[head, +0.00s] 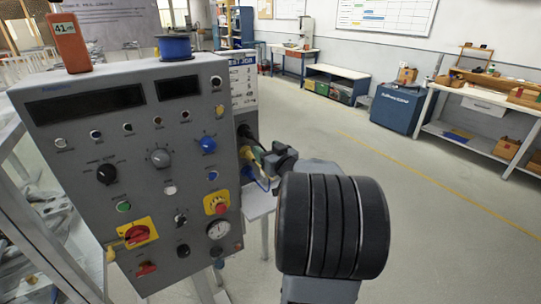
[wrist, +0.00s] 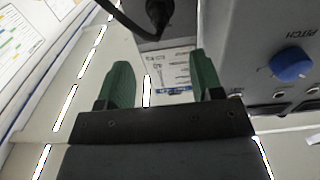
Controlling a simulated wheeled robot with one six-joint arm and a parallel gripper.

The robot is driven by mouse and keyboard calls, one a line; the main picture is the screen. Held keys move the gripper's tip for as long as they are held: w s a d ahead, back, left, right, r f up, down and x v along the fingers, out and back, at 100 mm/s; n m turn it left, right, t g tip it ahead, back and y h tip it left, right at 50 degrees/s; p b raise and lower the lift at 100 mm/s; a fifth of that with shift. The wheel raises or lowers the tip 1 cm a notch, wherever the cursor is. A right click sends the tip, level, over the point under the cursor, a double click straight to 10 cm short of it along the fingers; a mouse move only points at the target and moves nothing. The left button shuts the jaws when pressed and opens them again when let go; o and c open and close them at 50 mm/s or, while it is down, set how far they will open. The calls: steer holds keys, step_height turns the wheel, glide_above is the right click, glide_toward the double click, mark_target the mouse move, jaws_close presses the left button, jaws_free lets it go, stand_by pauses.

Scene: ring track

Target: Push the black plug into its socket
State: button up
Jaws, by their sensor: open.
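A black plug (head: 244,131) shows on the right side face of the grey control cabinet, above a yellow plug or cable (head: 249,156) and a blue cable (head: 260,184). I cannot tell how deep the black plug sits, and its socket is not clearly visible. My gripper (head: 266,163) is beside that side face, close to the cables and partly hidden by my arm. In the wrist view my gripper's (wrist: 161,88) two green fingers stand apart with nothing between them. A black plug or cable end (wrist: 158,10) shows beyond the fingertips at the top edge, apparently not touched.
The grey cabinet (head: 130,195) carries several knobs and switches on its front. An orange device (head: 69,42) and a blue spool (head: 175,46) stand on top. The floor (head: 430,210) to the right is clear, with benches (head: 490,105) and a blue cabinet (head: 398,108) farther back.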

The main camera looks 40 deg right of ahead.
steer(key=shift+s+a, duration=0.1)
steer(key=shift+s, duration=0.75)
steer(key=s+d+f+m+g+h, duration=0.3)
steer(key=s+d+f+g+h, duration=0.15)
steer(key=f+g, duration=0.25)
steer(key=s+a+f+g, duration=0.3)
steer(key=g, duration=0.1)
steer(key=s+a+n+g+y, duration=0.1)
steer(key=s+a+n+y, duration=0.1)
steer(key=a, duration=1.1)
steer(key=s+a+n+g+y, duration=0.1)
steer(key=s+a+y, duration=0.3)
steer(key=a, duration=1)
steer(key=shift+a+r+n+g+y, duration=0.15)
steer(key=shift+r+n+g+y, duration=0.3)
steer(key=shift+n, duration=0.45)
steer(key=shift+f, duration=0.15)
